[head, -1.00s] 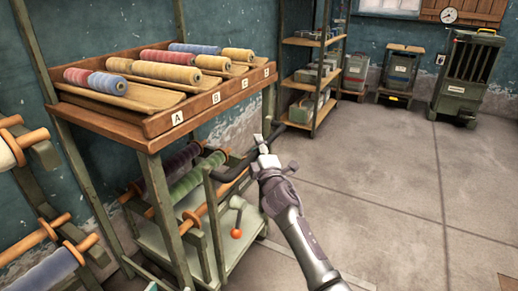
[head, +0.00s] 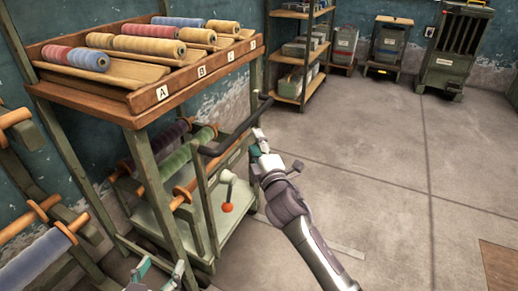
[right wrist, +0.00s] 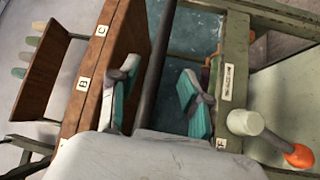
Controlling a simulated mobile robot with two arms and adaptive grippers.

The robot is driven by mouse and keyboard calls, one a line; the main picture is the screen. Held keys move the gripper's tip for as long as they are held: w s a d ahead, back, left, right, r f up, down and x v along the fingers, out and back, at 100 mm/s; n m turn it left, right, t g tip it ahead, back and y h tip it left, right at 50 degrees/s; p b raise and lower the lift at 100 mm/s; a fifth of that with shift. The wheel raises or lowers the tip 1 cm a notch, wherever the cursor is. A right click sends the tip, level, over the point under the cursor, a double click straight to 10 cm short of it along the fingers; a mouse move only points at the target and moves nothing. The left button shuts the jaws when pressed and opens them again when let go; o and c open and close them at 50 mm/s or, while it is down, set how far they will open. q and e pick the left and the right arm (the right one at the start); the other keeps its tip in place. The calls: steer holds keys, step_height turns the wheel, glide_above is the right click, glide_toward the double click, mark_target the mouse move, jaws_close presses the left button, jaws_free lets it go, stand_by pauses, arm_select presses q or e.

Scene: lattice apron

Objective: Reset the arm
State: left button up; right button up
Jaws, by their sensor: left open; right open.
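My right gripper (head: 259,143) is open beside the dark handle bar (head: 226,144) of the green cart, in the head view. In the right wrist view my right gripper (right wrist: 158,100) has its teal-padded fingers apart, with the dark bar (right wrist: 156,55) showing between them. I cannot tell whether they touch it. My left gripper (head: 158,272) is open at the bottom edge of the head view, low in front of the rack, with nothing seen between its fingers. Most of the left arm is out of view.
A wooden rack (head: 120,107) with lettered slots holds several thread spools above the cart (head: 153,220). Spools on wooden pegs (head: 40,268) are at the left.

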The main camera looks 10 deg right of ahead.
steer(key=shift+v, duration=0.95)
